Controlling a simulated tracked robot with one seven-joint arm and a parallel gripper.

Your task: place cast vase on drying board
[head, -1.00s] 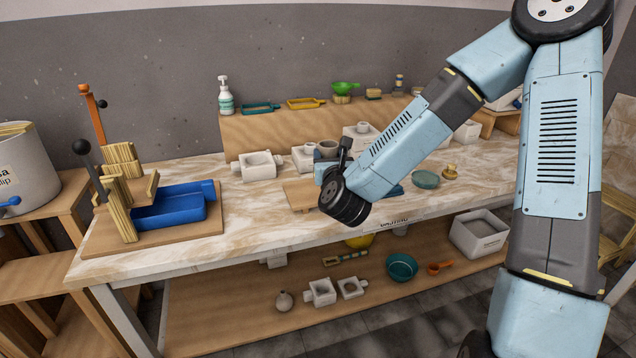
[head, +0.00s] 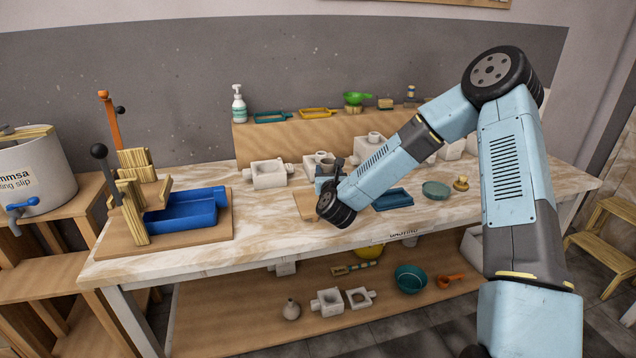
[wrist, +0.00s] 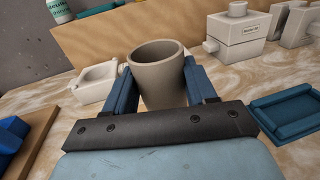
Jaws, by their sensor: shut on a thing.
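The cast vase is a plain grey-beige cup, wider at the rim, in the wrist view (wrist: 160,75). My gripper (wrist: 162,85) is shut on it, with one blue finger on each side, and the vase looks upright. In the head view the vase (head: 326,165) shows only in small part above my gripper (head: 325,181). The drying board (head: 304,204) is a flat wooden board on the bench, partly hidden behind my wrist. I cannot tell whether the vase's base touches the board.
A white mould (head: 268,174) stands left of the board, and more moulds (wrist: 240,34) stand behind. A blue tray (head: 392,199) and a green dish (head: 436,190) lie to the right. A blue trough (head: 185,212) is at the left. The marbled bench front (head: 260,235) is clear.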

